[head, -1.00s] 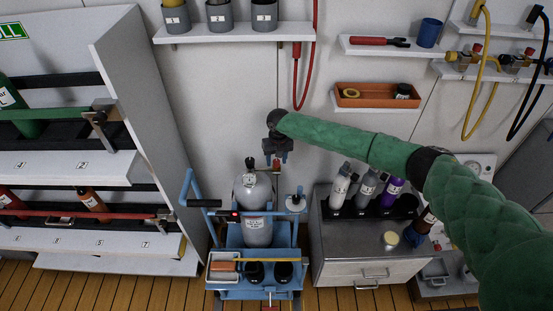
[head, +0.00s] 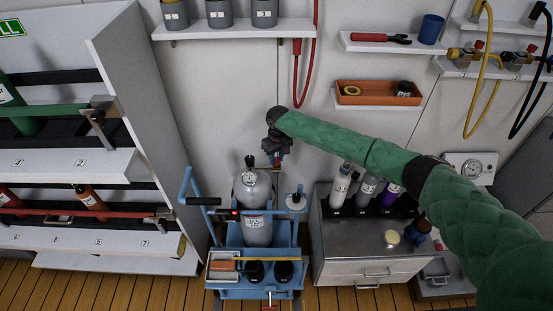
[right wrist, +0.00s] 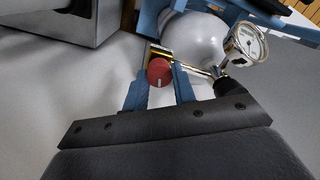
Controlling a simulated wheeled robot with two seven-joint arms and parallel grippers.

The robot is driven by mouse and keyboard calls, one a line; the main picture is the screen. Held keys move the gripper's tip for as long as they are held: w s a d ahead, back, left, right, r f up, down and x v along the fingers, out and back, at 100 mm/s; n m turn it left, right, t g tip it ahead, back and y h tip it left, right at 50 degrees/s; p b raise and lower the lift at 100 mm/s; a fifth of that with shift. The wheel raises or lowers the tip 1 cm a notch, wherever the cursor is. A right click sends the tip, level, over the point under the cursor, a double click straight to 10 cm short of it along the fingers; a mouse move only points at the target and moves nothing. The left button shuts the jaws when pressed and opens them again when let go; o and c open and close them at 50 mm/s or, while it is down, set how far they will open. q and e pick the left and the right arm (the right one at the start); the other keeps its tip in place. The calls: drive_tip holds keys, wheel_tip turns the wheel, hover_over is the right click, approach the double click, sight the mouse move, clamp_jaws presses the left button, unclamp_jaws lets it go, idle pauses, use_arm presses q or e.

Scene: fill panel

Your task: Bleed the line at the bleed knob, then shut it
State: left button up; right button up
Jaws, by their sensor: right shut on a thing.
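The red bleed knob (right wrist: 158,70) shows in the right wrist view, with a pale mark on its face pointing toward my gripper. It is on a brass-coloured line beside a round gauge (right wrist: 246,42) and the grey cylinder (right wrist: 193,39). My right gripper (right wrist: 162,76) is shut on the knob, one blue finger on each side. The cylinder stands upright on a blue cart (head: 230,291). My left gripper is not in view.
A grey cabinet (head: 365,270) with bottles on top stands right of the cart, below my right arm. A shelf rack (head: 150,120) stands at the left. Wall shelves (head: 235,33) and an orange tray (head: 378,99) are above. Some floor shows in front.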

drive_tip(key=shift+n, duration=0.5)
drive_tip(key=n+b, duration=0.2)
drive_tip(key=n, duration=0.7)
drive_tip(key=shift+h+b, duration=0.3)
drive_tip(key=n, duration=0.3)
drive_tip(key=shift+r+b, duration=0.1)
drive_tip(key=shift+b, duration=0.2)
drive_tip(key=shift+n, duration=0.7)
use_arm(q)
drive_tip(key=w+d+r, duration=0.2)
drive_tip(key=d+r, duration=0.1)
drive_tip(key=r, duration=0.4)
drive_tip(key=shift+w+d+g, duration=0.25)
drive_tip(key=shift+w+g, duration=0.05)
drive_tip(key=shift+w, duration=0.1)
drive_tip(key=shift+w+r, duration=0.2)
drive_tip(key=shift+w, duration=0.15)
use_arm(e)
drive_tip(key=shift+r, duration=0.1)
drive_tip(key=o, duration=1)
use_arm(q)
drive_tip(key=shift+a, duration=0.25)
